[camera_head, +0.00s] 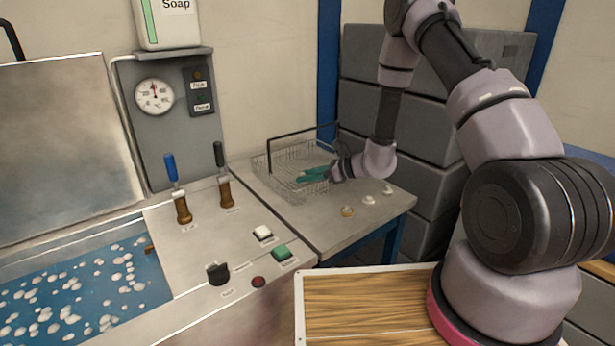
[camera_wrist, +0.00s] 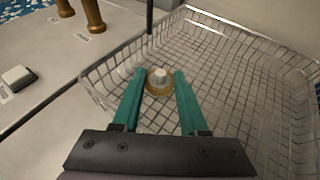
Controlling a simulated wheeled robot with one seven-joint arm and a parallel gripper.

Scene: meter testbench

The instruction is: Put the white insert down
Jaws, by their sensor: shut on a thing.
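The white insert (camera_wrist: 160,75) shows in the wrist view as a small pale stub with a tan, ring-like base. It is between the green fingertips of my gripper (camera_wrist: 159,78), which is shut on it. Behind it lies the mesh of the wire basket (camera_wrist: 235,72). In the head view my gripper (camera_head: 314,174) is at the basket (camera_head: 262,170), over its inside near the right side. The insert is hidden by the fingers in that view. I cannot tell how far it is above the basket floor.
Three small round pieces, one tan (camera_head: 348,211) and two pale (camera_head: 368,199), stand on the grey bench (camera_head: 335,232) in front of the basket. A black handle (camera_head: 300,135) rises over the basket. Two brown-based levers (camera_head: 225,190) and a water tank (camera_head: 80,295) are left.

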